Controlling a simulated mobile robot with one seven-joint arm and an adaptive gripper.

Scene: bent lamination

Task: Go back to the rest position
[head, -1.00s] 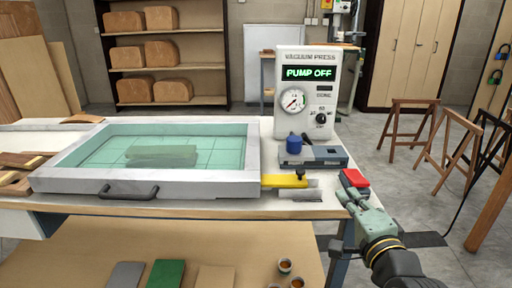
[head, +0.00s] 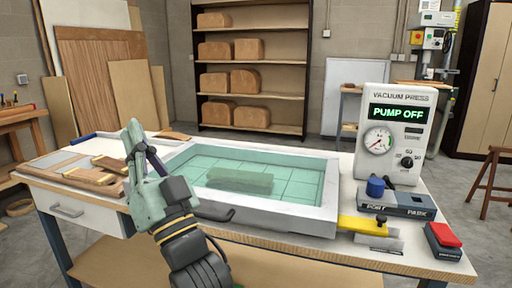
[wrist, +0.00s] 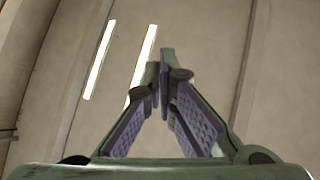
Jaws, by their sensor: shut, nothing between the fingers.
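My gripper (head: 136,138) is shut and empty in the head view. It is raised in front of the left end of the workbench, with its fingers pointing up. In the wrist view my gripper (wrist: 160,62) shows its two fingertips together, with nothing between them. Behind them is a plain beige surface with two bright strips. The vacuum press frame (head: 330,190) lies on the bench to the right of my gripper, with a pale block (head: 240,181) under its green sheet. My forearm hides part of the frame's left front corner.
The control unit (head: 391,130) reads "PUMP OFF". A yellow-handled valve (head: 362,226) and a red-topped box (head: 443,236) sit at the bench's right end. Wooden pieces (head: 95,176) lie at the left end, close to my gripper. Shelves (head: 250,60) stand behind.

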